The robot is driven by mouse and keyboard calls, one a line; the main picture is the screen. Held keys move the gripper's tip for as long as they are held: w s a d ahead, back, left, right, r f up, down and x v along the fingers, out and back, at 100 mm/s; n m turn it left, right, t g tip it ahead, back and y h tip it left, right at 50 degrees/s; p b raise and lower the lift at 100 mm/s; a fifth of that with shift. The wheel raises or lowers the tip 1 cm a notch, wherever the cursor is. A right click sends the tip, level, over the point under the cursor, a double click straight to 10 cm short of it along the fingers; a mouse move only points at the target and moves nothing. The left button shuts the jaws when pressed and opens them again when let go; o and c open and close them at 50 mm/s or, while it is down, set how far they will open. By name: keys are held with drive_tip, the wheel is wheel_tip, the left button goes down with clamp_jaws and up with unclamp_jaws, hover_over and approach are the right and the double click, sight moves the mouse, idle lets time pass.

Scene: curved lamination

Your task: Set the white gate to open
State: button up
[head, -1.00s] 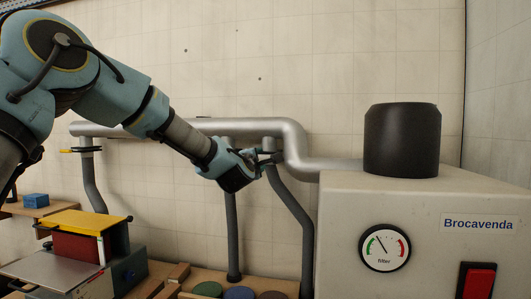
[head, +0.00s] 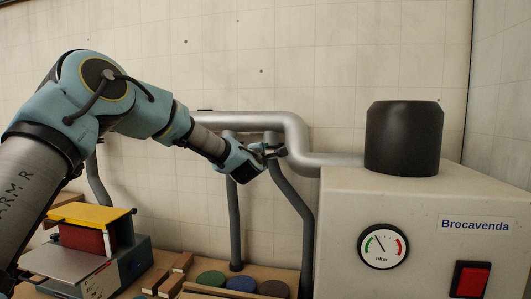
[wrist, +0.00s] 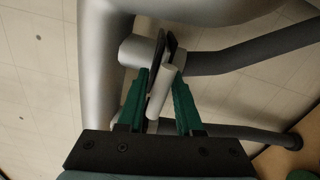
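The white gate's handle (wrist: 159,92) shows in the wrist view as a pale bar between my fingers. It sits beside a pale round collar (wrist: 133,50) on a branch of the silver duct.
The silver duct (head: 296,135) runs along the wall, with grey hoses (head: 234,215) hanging below. A pale machine (head: 345,225) with a black cylinder (head: 403,138) and filter gauge stands at right. A yellow-topped red machine (head: 88,225) and several coloured discs (head: 242,283) are below.

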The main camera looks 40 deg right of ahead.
clamp_jaws()
idle(1.1)
